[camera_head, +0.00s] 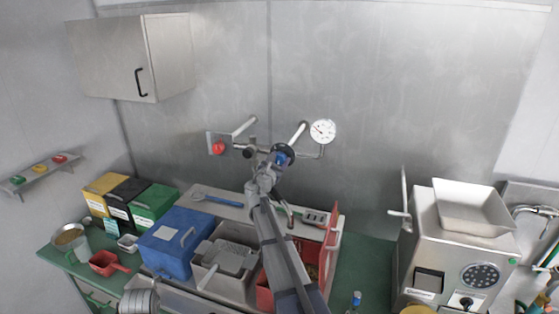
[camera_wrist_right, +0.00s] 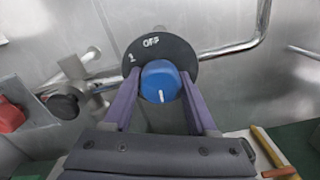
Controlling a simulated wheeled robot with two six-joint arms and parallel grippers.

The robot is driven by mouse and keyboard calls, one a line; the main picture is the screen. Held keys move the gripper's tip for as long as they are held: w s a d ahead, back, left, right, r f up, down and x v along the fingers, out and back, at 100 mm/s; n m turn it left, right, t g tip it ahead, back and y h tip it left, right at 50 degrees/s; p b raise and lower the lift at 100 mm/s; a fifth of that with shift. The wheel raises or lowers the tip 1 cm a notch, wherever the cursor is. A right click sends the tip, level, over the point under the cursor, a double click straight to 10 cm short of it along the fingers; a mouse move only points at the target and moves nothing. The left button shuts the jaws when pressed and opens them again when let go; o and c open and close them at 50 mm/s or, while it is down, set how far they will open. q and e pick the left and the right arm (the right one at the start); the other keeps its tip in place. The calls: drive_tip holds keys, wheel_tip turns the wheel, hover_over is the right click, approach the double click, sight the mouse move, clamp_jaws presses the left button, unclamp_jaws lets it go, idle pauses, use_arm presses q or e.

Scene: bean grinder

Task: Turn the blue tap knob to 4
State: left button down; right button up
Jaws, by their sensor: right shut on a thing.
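The blue tap knob (camera_head: 283,153) sits on the wall pipework in front of a round black dial plate. In the right wrist view the knob (camera_wrist_right: 158,74) shows a short white mark on its lower face. The dial plate (camera_wrist_right: 128,55) reads "OFF" at the top and "1" at its left; its lower part is hidden, and no 4 shows. My right gripper (camera_head: 277,163) reaches up to the knob. Its two purple fingers (camera_wrist_right: 160,92) stand on either side of the knob, shut on it. My left gripper is not in view.
A red knob (camera_head: 218,148) is left of the blue one on the same pipework, with a gauge (camera_head: 322,131) to the right. A steel machine (camera_head: 455,262) stands at the right.

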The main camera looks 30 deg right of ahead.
drive_tip(key=shift+s, duration=0.1)
idle(0.3)
drive_tip(key=o, duration=1.4)
drive_tip(key=shift+c, duration=0.2)
drive_tip(key=shift+a, duration=0.1)
drive_tip(key=v, duration=0.7)
drive_tip(key=shift+s+a, duration=0.15)
drive_tip(key=shift+a, duration=0.1)
